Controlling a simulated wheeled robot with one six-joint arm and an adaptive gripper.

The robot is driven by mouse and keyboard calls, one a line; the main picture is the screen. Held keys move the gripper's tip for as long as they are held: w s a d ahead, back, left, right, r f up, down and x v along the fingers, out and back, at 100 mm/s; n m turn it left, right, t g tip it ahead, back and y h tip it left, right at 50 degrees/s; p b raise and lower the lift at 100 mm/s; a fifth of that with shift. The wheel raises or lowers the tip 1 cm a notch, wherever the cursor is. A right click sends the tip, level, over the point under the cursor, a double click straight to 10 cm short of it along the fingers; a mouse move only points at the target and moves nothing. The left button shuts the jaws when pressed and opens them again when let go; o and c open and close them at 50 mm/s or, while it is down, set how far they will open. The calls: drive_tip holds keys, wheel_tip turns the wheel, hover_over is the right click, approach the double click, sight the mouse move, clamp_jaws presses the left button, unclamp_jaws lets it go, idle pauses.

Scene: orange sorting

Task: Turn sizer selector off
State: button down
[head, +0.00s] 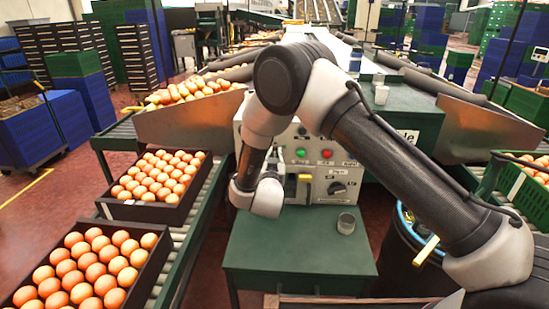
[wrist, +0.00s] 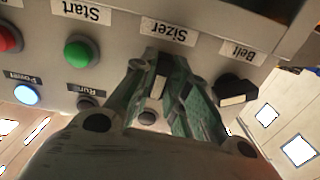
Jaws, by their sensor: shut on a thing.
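The sizer selector (wrist: 161,72) is a dark knob with a pale mark, beside the upside-down "Sizer" label (wrist: 168,32) in the wrist view. My gripper (wrist: 160,80) is closed around this knob, with one finger on each side. The fingers cover much of the knob, so its exact setting is hard to read. The control panel (head: 345,171) stands ahead in the head view, where my wrist hides part of its left side and most of my gripper.
The belt selector (wrist: 236,91) is close beside my gripper. The green start button (wrist: 82,52), a red button (wrist: 8,38) and a lit power lamp (wrist: 26,94) are on the other side. A metal cup (head: 346,223) stands on the green table (head: 290,255). Orange crates (head: 150,212) line the left conveyor.

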drive_tip(key=shift+n, duration=0.4)
drive_tip(key=c, duration=1.4)
unclamp_jaws()
drive_tip(key=s, duration=1.2)
drive_tip(key=shift+a, duration=0.2)
